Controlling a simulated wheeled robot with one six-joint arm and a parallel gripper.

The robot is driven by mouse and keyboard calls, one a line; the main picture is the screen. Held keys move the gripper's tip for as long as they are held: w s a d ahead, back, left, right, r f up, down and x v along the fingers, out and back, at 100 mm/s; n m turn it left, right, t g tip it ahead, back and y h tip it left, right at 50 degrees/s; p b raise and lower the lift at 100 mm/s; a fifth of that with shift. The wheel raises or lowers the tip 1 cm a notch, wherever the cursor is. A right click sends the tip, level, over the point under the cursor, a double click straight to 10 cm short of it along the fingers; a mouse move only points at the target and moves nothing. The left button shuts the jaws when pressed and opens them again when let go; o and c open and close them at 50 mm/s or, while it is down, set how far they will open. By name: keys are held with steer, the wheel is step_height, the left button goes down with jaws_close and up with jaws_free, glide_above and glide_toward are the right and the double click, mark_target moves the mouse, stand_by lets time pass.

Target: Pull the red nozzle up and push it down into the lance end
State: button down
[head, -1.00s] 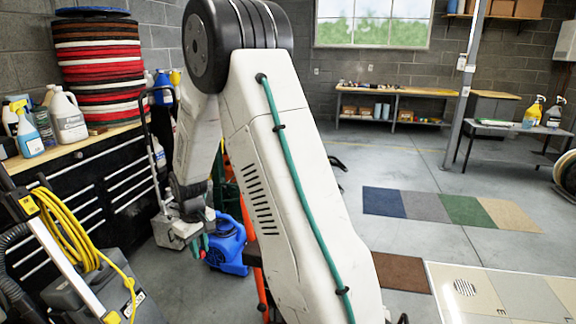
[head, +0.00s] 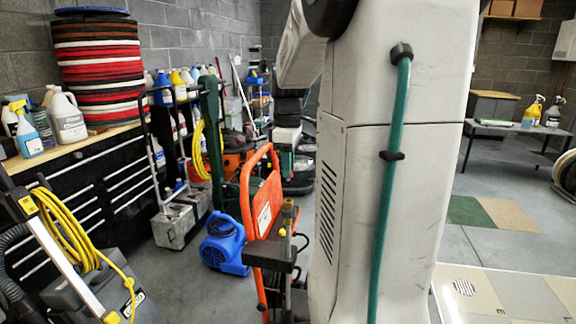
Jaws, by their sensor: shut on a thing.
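My gripper (head: 285,166) hangs below the wrist in the middle of the head view, partly beside my large white arm link. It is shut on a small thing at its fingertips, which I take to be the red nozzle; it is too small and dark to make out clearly. Below it, the brass-coloured lance end (head: 288,207) stands upright at the orange-framed machine (head: 262,205). A gap shows between the gripper and the lance end in the picture; their difference in depth I cannot tell.
A blue blower (head: 224,243) sits on the floor to the left. A bench with bottles and stacked pads (head: 98,70) stands at the left wall. Floor machines crowd the background. My arm hides much of the right middle.

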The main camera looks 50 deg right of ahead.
steer(key=shift+f, duration=2.9)
steer(key=shift+f, duration=0.5)
steer(key=c, duration=1.2)
jaws_free()
steer(key=shift+o, duration=0.2)
steer(key=shift+r, duration=0.1)
step_height(320, 180, up, 8)
steer(key=shift+f, duration=0.2)
